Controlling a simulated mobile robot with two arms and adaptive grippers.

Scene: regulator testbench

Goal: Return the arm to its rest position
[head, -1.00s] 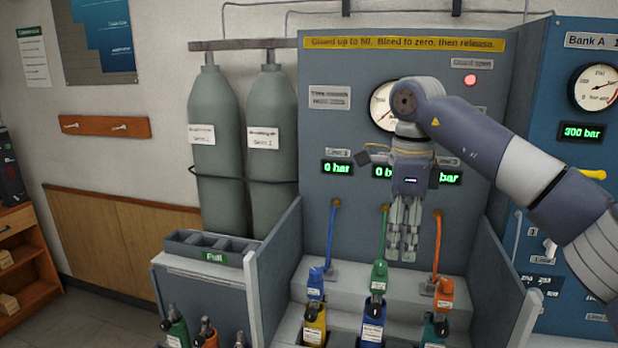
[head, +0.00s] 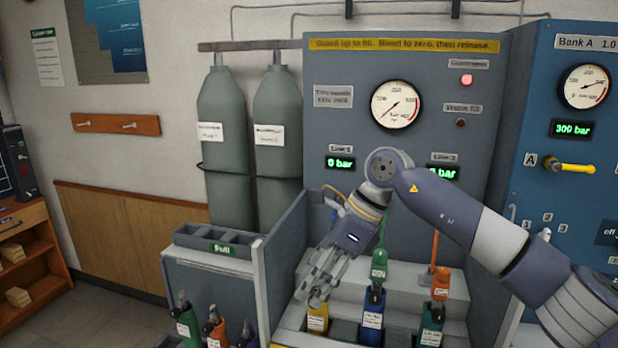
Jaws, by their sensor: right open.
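My right gripper (head: 312,284) hangs in front of the grey testbench panel (head: 420,135). Its fingers point down and to the left, over the front left of the bench. It looks open and I see nothing held in it. A yellow cylinder (head: 317,318) stands just below its fingertips; I cannot tell whether they touch. My right arm (head: 480,222) reaches in from the right and hides part of the middle of the panel. My left gripper is not in view.
A green fitting (head: 379,264) sits above a blue cylinder (head: 372,318). An orange fitting (head: 441,284) sits above a teal cylinder (head: 431,325). A rack labelled Full (head: 215,262) stands left, with several cylinders below. A yellow-handled valve (head: 572,167) is on the blue panel.

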